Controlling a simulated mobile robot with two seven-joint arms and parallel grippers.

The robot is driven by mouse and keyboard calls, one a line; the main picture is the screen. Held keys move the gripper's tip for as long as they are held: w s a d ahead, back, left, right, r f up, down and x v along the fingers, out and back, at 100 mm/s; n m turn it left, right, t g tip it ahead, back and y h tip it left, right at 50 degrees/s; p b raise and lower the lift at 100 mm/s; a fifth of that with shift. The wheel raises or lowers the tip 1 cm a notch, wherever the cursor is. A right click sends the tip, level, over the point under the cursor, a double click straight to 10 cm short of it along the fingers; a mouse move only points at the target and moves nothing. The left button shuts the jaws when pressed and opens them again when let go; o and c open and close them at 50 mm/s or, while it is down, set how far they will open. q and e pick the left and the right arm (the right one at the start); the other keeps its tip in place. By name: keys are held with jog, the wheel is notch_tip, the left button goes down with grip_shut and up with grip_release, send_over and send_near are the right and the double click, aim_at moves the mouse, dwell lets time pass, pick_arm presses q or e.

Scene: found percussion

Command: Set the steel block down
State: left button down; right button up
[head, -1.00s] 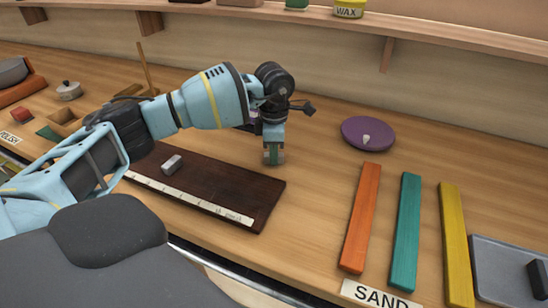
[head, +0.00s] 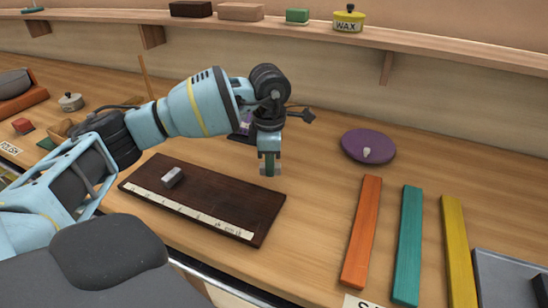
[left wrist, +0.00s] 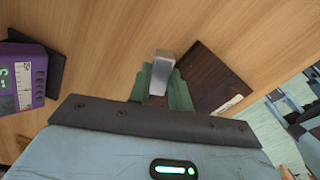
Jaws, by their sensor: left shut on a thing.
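My left gripper (head: 269,168) is shut on a silver-grey steel block (left wrist: 163,68), which sits between its green fingers in the left wrist view. In the head view the fingers mostly hide the block, and they point down near the right end of a dark brown board (head: 215,197). I cannot tell whether the held block touches the bench. A second small grey block (head: 172,177) lies on the left part of the board. My right gripper is not in view.
A purple device (left wrist: 22,78) stands behind the gripper. A purple disc (head: 368,147) and orange (head: 361,230), teal (head: 408,245) and yellow (head: 457,250) bars lie to the right. A shelf (head: 330,33) runs along the back. Bare bench lies between the board and orange bar.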

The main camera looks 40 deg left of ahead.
pick_arm(q)
jog(key=s+d, duration=0.1)
jog(key=s, duration=0.2)
jog(key=s+d, duration=0.2)
jog(key=s, duration=0.2)
jog(key=s+d+r, duration=0.1)
jog(key=s, duration=0.3)
jog(key=shift+s+d, duration=0.15)
jog(key=shift+d, duration=0.15)
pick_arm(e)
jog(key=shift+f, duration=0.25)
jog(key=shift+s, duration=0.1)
